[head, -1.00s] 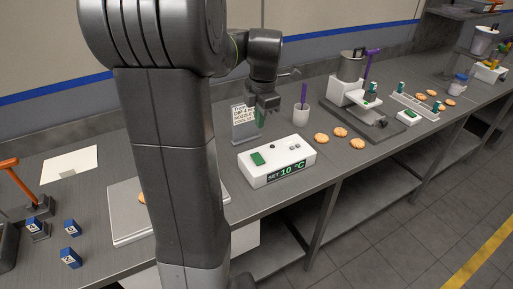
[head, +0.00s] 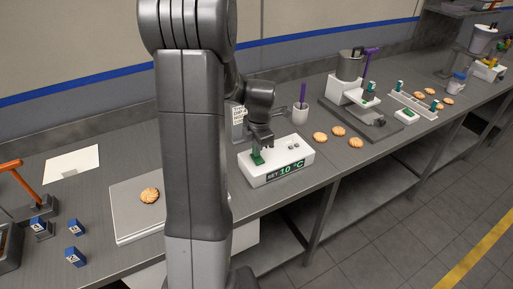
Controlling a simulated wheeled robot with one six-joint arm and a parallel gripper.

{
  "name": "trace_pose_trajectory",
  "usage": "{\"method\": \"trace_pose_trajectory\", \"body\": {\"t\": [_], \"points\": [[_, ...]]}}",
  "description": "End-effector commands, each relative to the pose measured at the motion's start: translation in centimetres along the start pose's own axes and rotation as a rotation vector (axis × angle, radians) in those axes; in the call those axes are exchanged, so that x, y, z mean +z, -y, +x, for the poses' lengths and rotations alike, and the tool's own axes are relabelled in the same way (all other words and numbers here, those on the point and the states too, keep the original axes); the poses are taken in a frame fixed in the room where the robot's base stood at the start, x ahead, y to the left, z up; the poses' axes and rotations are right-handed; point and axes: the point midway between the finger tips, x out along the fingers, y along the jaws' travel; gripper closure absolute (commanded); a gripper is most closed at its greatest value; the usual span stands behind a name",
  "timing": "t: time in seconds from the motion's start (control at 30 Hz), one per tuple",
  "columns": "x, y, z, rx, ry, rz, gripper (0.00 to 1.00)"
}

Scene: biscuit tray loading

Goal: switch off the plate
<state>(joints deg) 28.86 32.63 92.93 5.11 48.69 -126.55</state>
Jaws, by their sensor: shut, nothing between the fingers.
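The white control box (head: 272,178) stands on the bench just right of my arm. Its front display (head: 285,171) reads "SET 10 °C". A green switch (head: 257,158) sits on the left of its top, and small knobs (head: 293,147) sit on the right. My gripper (head: 257,152) is shut and empty, with its fingertips down at the green switch; I cannot tell if they touch it. The flat metal plate (head: 128,229) lies left of my arm, with one biscuit (head: 149,195) on it. My arm hides the plate's right part.
A sign stand (head: 239,122) is partly hidden behind my arm. A white cup (head: 300,113) with a purple tool stands behind the box. Biscuits (head: 338,131) and a dispensing machine (head: 352,82) are to the right. Blue blocks (head: 75,256) lie at the far left.

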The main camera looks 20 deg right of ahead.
Motion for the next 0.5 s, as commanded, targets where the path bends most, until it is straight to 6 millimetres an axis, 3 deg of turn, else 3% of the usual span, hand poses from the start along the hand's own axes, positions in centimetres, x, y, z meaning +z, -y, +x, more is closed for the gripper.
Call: {"method": "trace_pose_trajectory", "body": {"t": [0.5], "points": [[-0.02,-0.09,0.44,-0.002,-0.001,0.001,1.0]]}}
